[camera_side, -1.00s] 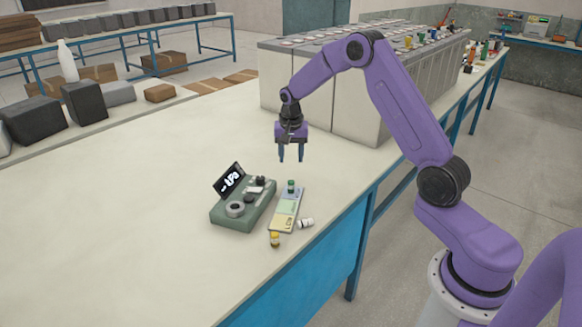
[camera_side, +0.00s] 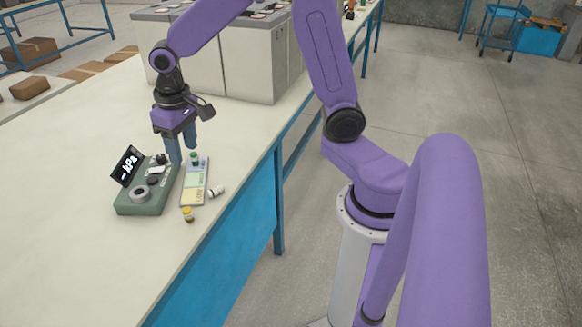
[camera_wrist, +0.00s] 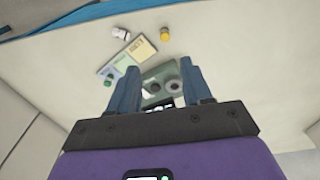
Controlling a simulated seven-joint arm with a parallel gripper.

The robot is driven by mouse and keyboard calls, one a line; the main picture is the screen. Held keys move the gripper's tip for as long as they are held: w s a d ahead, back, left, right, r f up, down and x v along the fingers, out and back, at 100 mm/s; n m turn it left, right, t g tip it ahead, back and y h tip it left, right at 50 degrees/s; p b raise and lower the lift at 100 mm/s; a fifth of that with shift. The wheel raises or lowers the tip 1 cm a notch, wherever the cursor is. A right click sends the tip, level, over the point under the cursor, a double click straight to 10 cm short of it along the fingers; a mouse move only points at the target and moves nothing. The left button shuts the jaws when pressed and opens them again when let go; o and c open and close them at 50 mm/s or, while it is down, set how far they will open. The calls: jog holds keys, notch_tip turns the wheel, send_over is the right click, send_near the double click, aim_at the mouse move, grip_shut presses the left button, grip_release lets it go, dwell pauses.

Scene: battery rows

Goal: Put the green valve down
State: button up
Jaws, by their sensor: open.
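The small green-topped valve (camera_side: 194,158) stands on the far end of a card with coloured bands (camera_side: 194,182). My gripper (camera_side: 184,155) is open and empty, low above the table close to the valve, beside the far end of the green device. Exact height and contact are hard to tell. In the wrist view the valve (camera_wrist: 108,80) shows just left of the left finger of my gripper (camera_wrist: 160,72), outside the jaws. The green device (camera_wrist: 166,80) appears between and beyond the fingers.
The green device (camera_side: 140,205) with a tilted display (camera_side: 127,166) stands left of the card. A white valve (camera_side: 217,191) lies on its side right of the card. A yellow valve (camera_side: 187,214) stands near the front. Grey cabinets (camera_side: 240,75) rise behind; the table's left is clear.

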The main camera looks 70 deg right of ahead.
jog(key=s+r+n, duration=0.1)
jog(key=s+n, duration=1.1)
jog(key=s, duration=1.3)
jog(key=shift+s+a+r+g+y, duration=0.15)
jog(key=shift+s+a+g+y, duration=0.05)
jog(key=shift+a+g+y, duration=0.1)
